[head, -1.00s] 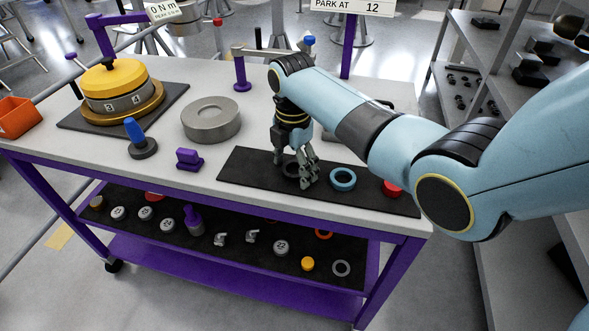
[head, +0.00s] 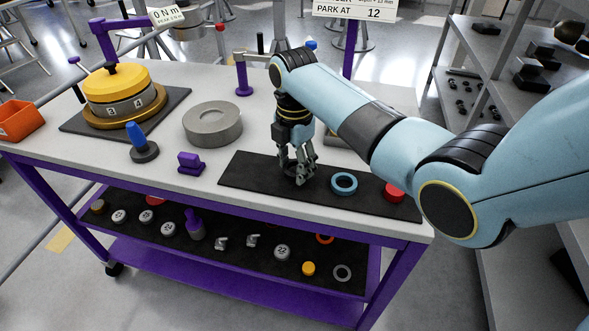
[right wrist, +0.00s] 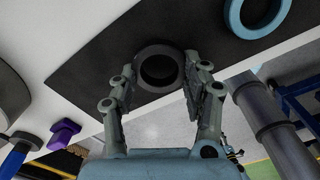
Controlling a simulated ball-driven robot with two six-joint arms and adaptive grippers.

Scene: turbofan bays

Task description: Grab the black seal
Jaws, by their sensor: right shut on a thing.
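The black seal (right wrist: 158,48) is a dark thick ring. In the right wrist view it sits between the two fingertips of my right gripper (right wrist: 160,80), which is shut on it. In the head view my right gripper (head: 298,172) points down over the black mat (head: 245,172), and its fingers mostly hide the seal. I cannot tell whether the seal touches the mat. My left gripper is in neither view.
A blue ring (head: 344,183) and a red piece (head: 393,192) lie on the mat to the right. A grey ring (head: 212,123), a purple block (head: 190,163) and a blue-handled tool (head: 141,140) stand left of it. The cart's lower shelf (head: 200,277) holds several small parts.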

